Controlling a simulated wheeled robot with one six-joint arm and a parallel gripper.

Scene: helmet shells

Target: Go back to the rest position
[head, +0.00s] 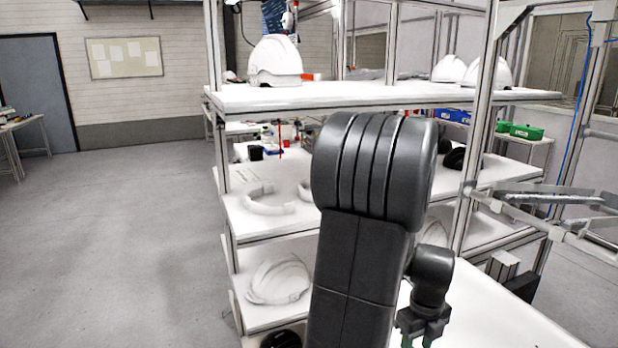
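My dark grey arm rises through the middle of the head view and bends over at the top. My gripper (420,340) hangs below the wrist at the bottom edge, right of the upper arm, over a white surface (480,315). Its two fingers point down and look apart, with nothing seen between them. The fingertips are small and close to the picture's edge. White helmet shells stand on the top shelf, one at the left (275,62) and two at the right (449,69), (488,73). Another white shell (279,280) lies on a lower shelf.
The shelving rack's top board (330,97) is behind my arm. White curved parts (268,200) lie on the middle shelf. A metal frame post (480,130) stands close at the right. Green bins (525,131) are farther back. The floor at the left (120,230) is clear.

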